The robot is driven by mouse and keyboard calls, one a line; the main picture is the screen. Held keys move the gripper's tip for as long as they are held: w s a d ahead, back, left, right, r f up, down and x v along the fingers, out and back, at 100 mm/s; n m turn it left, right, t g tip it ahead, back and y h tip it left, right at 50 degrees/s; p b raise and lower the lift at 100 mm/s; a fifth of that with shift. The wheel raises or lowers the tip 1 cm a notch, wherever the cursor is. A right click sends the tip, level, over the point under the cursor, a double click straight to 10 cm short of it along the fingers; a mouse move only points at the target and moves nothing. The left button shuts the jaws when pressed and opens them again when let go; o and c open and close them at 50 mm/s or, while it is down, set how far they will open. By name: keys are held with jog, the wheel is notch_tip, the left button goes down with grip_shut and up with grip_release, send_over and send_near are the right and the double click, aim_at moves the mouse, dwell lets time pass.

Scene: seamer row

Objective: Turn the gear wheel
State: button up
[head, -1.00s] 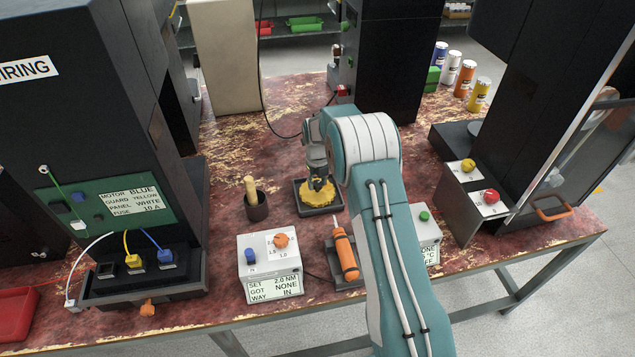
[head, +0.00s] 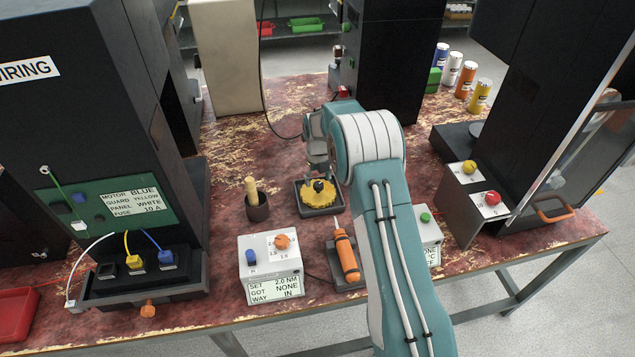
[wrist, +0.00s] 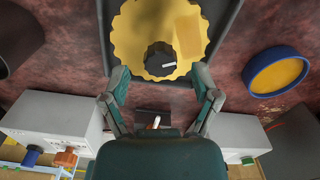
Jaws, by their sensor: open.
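The yellow gear wheel (head: 317,199) lies in a dark square tray (head: 334,208) on the worn red bench. In the wrist view the gear wheel (wrist: 132,28) has a black hub knob (wrist: 157,57) with a white mark, and a paler patch on its face. My gripper (wrist: 161,84) is open and empty, its two fingers spread on either side of the view just below the hub. It appears to be above the gear, apart from it. In the head view my wrist hangs just behind and above the gear, and the fingertips are hard to make out.
A setting box (head: 270,262) with blue and orange knobs reads SET 2.0 NM, GOT NONE, WAY IN. An orange-handled screwdriver (head: 346,255) lies beside it. A dark cup (head: 257,208) stands left of the gear. A blue-rimmed yellow disc (wrist: 277,72) lies right of it.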

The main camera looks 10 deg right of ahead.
aim_at(318, 184)
notch_tip(318, 184, up, 10)
dwell(0.3)
notch_tip(318, 184, down, 12)
jog(key=m, duration=2.1)
jog(key=shift+r+m, duration=0.1)
jog(key=shift+m, duration=0.3)
dwell(1.2)
